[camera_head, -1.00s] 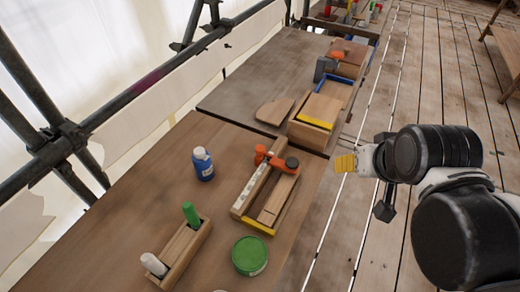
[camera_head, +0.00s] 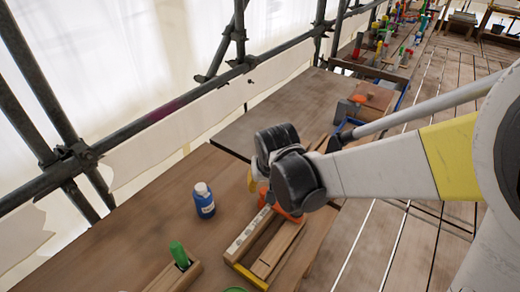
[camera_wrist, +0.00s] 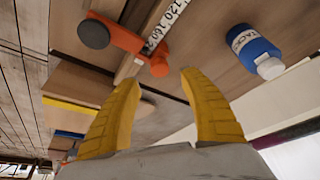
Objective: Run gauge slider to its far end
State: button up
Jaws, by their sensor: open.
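The gauge is a wooden frame with a pale, marked scale rail (camera_head: 248,232) on the bench. Its orange slider (camera_head: 290,215) sits near the rail's upper end in the head view, partly hidden behind my arm. In the wrist view the orange slider (camera_wrist: 130,40) lies across the scale (camera_wrist: 168,22), with a black knob (camera_wrist: 94,34) at one end and a rounded orange end between and beyond my fingertips. My gripper (camera_wrist: 158,78) is open and empty, its yellow fingers apart. One yellow finger shows in the head view (camera_head: 251,181). No contact with the slider is visible.
A blue bottle (camera_head: 203,200) with a white cap stands left of the gauge. A wooden holder with a green peg (camera_head: 179,254) is nearer. A green-topped tin (camera_head: 235,290) is barely in frame. Scaffold tubes (camera_head: 150,117) run along the left; bare bench lies around the bottle.

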aim_at(265, 191)
jog(key=b+x, duration=0.2)
jog(key=x, duration=0.4)
jog(key=shift+w, duration=0.1)
grip_shut()
